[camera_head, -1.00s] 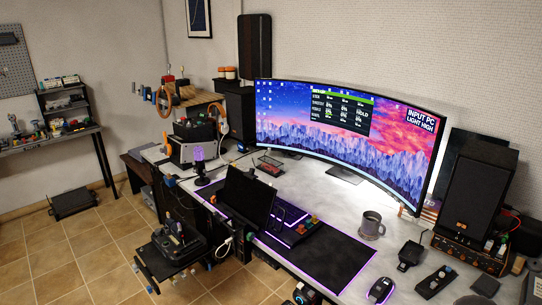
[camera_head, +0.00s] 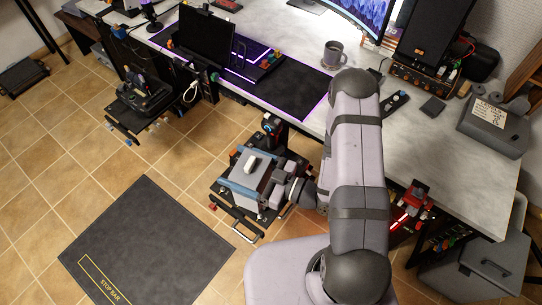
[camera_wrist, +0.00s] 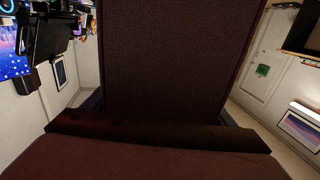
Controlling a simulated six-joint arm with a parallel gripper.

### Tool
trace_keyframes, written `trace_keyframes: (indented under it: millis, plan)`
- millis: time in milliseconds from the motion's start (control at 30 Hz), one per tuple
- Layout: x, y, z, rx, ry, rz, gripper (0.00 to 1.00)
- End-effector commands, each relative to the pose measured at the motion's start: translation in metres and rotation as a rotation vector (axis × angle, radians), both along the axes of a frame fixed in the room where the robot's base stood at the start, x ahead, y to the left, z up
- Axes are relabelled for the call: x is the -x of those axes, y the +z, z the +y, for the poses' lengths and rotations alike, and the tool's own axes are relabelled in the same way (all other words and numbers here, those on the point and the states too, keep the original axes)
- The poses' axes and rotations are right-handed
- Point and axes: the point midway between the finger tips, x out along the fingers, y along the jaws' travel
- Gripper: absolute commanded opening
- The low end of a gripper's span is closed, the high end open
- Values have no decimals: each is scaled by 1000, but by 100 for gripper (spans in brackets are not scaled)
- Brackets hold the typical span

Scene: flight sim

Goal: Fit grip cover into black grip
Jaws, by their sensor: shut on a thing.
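My gripper (camera_head: 264,187) is at the end of my arm, low beside the desk's front edge. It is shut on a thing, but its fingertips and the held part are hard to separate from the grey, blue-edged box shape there. I cannot clearly make out the grip cover. A black upright shape that looks like the black grip (camera_head: 272,126) stands just behind, near the desk edge. In the wrist view a large dark maroon surface (camera_wrist: 170,55) fills the middle, with a dark bar across it. No contact point shows.
The white desk (camera_head: 455,160) runs along the back, with a mug (camera_head: 334,54), a keyboard and a small dark screen. A left mount (camera_head: 145,98) carries dark controls. A dark floor mat (camera_head: 150,235) lies at lower left. The tiled floor between is mostly clear.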

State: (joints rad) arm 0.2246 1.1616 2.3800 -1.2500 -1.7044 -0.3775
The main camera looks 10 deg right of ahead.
Motion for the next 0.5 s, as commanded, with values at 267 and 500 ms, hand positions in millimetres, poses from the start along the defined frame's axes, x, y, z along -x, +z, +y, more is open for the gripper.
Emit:
trace_keyframes:
  millis: [267,500]
  plan:
    - [-11,40,88,-1,172,-8,55]
    - [-75,77,136,-5,29,-7,55]
